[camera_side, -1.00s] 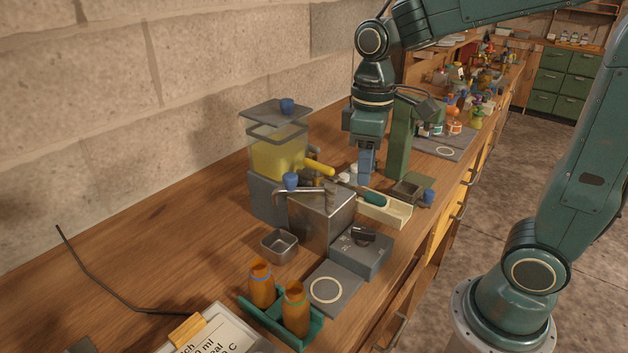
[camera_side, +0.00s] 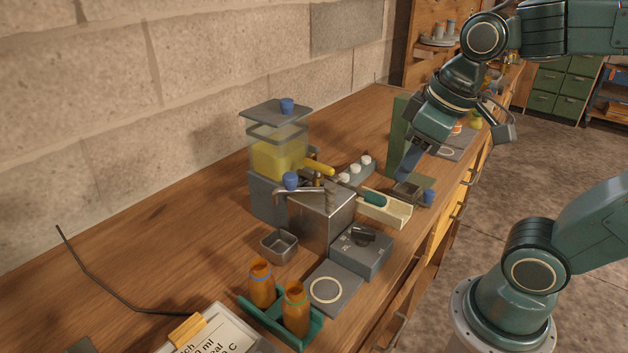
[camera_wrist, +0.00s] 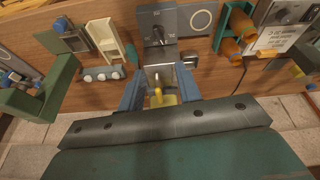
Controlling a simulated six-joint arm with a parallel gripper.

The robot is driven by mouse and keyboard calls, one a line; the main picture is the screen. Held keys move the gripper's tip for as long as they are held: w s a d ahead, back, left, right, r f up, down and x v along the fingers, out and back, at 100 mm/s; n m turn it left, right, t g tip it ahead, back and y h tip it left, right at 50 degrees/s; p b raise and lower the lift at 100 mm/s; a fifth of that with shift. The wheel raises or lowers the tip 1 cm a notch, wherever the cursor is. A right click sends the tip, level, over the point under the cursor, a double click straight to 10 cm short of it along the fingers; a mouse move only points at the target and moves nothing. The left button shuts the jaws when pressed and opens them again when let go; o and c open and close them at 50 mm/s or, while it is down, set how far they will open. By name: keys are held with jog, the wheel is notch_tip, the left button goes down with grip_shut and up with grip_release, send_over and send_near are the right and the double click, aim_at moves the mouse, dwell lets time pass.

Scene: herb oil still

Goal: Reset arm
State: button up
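My gripper (camera_side: 403,172) hangs tilted at the right of the counter, over the area by the green post in the side view. In the wrist view its two blue fingers (camera_wrist: 159,80) stand apart with nothing held between them. The still, with a clear tank of yellow liquid (camera_side: 278,158) and a grey lid (camera_side: 272,113) with a blue knob, stands left of my gripper. Its yellow handle (camera_side: 319,168) points right. A steel box (camera_side: 322,222) with a bent spout stands in front of the tank. Behind the fingers in the wrist view, steel and yellow parts show beyond.
A green post (camera_side: 399,130) stands close to my gripper. Nearby are a cream holder (camera_side: 390,211) with a green-handled tool, a dial box (camera_side: 361,254), a small steel cup (camera_side: 279,246) and a green rack (camera_side: 262,318) with two amber bottles. The counter's left side is mostly clear.

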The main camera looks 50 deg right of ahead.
jog(key=shift+s+m+t, duration=0.6)
jog(key=shift+s+t, duration=0.3)
jog(key=shift+s, duration=0.75)
